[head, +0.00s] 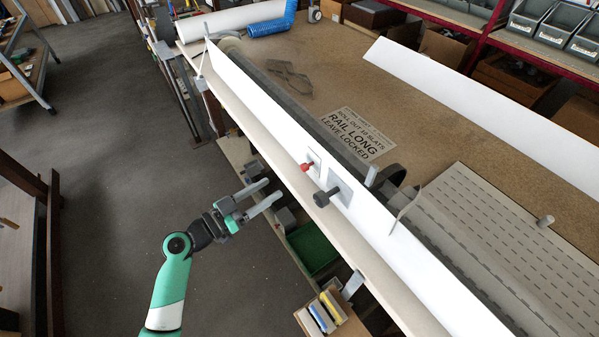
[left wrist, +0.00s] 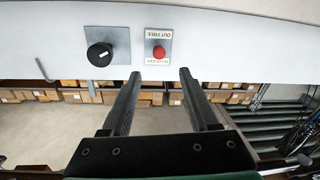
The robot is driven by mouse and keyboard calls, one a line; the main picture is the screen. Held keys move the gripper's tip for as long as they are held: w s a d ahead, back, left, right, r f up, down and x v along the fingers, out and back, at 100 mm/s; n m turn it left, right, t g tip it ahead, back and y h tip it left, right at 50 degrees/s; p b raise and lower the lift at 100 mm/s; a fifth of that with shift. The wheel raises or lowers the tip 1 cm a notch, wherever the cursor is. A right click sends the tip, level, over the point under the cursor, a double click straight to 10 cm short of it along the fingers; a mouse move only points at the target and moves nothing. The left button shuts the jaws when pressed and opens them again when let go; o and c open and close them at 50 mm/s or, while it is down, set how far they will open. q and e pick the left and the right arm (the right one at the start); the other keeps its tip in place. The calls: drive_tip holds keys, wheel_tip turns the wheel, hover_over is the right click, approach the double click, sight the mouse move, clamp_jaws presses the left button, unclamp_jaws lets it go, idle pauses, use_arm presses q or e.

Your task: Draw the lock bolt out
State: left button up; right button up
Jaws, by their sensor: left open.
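The lock bolt shows as a small red knob (head: 307,167) on a light plate on the white front rail (head: 262,105). In the left wrist view the red knob (left wrist: 159,53) sits on a label that reads upside down, with "OUT FREE" legible. A larger black knob (head: 324,198) is beside it, also in the left wrist view (left wrist: 99,54). My left gripper (head: 275,189) is open and empty, apart from the rail, its fingers pointing toward it. In the left wrist view the red knob lies beyond the gap between the fingertips (left wrist: 160,73). My right gripper is not in view.
A wooden bench (head: 420,146) carries a printed sign (head: 351,134), a perforated plate (head: 500,235) and a blue hose (head: 272,27). Under its front edge are a green tray (head: 312,247) and a small box (head: 322,313). The floor (head: 110,200) left of the bench is clear.

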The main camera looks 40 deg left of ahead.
sight(302, 169)
use_arm(q)
drive_tip(key=w, duration=0.3)
drive_tip(key=w+d, duration=0.1)
drive_tip(key=w, duration=0.3)
drive_tip(key=w+b, duration=0.1)
drive_tip(key=w, duration=0.3)
drive_tip(key=shift+d, duration=0.2)
drive_tip(key=shift+c, duration=0.3)
clamp_jaws()
idle(0.5)
